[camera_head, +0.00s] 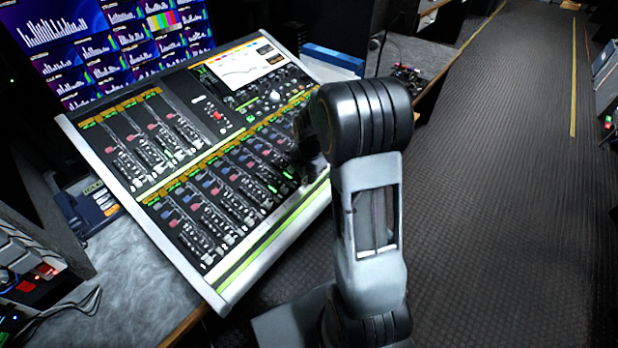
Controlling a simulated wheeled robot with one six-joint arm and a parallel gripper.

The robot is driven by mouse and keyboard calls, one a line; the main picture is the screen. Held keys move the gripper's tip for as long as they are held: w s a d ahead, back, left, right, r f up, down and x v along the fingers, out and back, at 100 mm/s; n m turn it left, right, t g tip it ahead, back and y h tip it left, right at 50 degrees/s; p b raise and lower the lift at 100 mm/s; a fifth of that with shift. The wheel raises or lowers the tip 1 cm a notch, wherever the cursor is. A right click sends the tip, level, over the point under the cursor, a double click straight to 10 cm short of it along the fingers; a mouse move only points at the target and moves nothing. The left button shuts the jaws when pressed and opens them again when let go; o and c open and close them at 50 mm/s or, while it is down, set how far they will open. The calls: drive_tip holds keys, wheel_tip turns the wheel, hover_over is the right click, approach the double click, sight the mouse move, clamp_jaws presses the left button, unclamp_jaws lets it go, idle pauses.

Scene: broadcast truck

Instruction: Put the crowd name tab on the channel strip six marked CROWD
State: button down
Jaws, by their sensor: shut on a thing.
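The mixing console (150,205) stands at the left, tilted, with rows of channel strips (215,190) on its surface. Its labels are too small to read, so I cannot tell which strip is marked CROWD. My gripper (310,160) is a dark shape over the right part of the lower strip rows, partly hidden behind my arm. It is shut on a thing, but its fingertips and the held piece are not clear. I cannot make out the crowd name tab, nor whether the gripper touches the console.
A console screen (245,72) is at the upper right of the desk, with a monitor wall (105,40) behind. A blue box (333,60) stands beyond the console. A telephone-like unit (95,203) and cables (60,312) lie at left. The carpeted floor (500,180) at right is clear.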

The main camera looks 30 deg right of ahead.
drive_tip(key=shift+f, duration=0.8)
drive_tip(key=shift+f, duration=0.2)
drive_tip(key=c, duration=1.1)
unclamp_jaws()
drive_tip(key=shift+r, duration=0.1)
drive_tip(key=shift+o, duration=0.2)
